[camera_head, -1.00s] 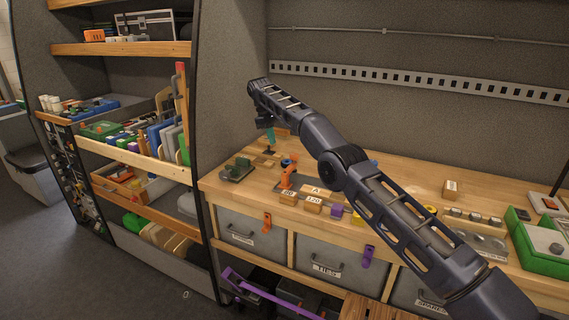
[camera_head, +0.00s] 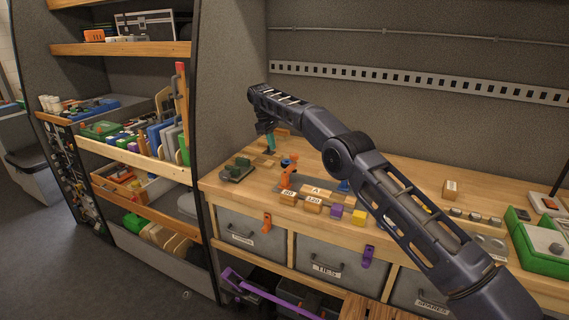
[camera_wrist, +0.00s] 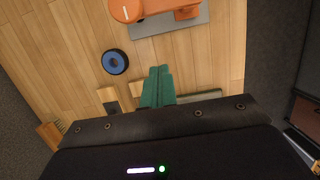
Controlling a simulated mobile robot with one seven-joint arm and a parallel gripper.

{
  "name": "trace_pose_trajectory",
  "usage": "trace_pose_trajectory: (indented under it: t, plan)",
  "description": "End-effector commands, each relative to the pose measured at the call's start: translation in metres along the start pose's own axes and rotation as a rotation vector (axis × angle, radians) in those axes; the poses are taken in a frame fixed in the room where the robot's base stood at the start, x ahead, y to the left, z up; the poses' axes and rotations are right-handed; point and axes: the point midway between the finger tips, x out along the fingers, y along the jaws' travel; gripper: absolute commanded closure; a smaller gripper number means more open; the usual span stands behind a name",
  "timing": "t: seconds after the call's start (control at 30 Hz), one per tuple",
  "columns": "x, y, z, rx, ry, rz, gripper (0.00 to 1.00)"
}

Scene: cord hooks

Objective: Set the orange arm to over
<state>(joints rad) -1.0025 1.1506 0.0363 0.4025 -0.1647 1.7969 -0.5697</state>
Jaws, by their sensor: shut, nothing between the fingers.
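The orange arm (camera_head: 287,177) stands on a grey base plate on the bench, to the right of my gripper in the head view. It also shows at the top of the wrist view (camera_wrist: 150,9), where part of it is cut off by the frame edge. My gripper (camera_head: 270,149) points down above the bench at its left part, with teal-green fingers. In the wrist view its fingertips (camera_wrist: 160,70) are together, with nothing between them. They are apart from the orange arm.
A blue and black round piece (camera_wrist: 115,62) lies between my gripper and the orange arm's plate. A green device (camera_head: 239,169) sits at the bench's left. Wooden blocks labelled 80 (camera_head: 288,197) and 120 (camera_head: 313,204), and a purple block (camera_head: 336,211), line the front.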

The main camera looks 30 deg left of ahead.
Motion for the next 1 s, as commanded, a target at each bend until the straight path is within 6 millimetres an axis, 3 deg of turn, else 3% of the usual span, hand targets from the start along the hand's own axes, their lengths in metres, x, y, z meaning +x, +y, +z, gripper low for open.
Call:
trace_pose_trajectory:
  t: [0.27, 0.57, 1.0]
  plan:
    - [0.028, -0.001, 0.001, 0.0, -0.002, -0.001, 1.0]
    - [0.078, -0.001, 0.001, -0.001, -0.002, -0.002, 1.0]
    - [0.087, 0.0, 0.036, 0.001, 0.001, 0.0, 1.0]
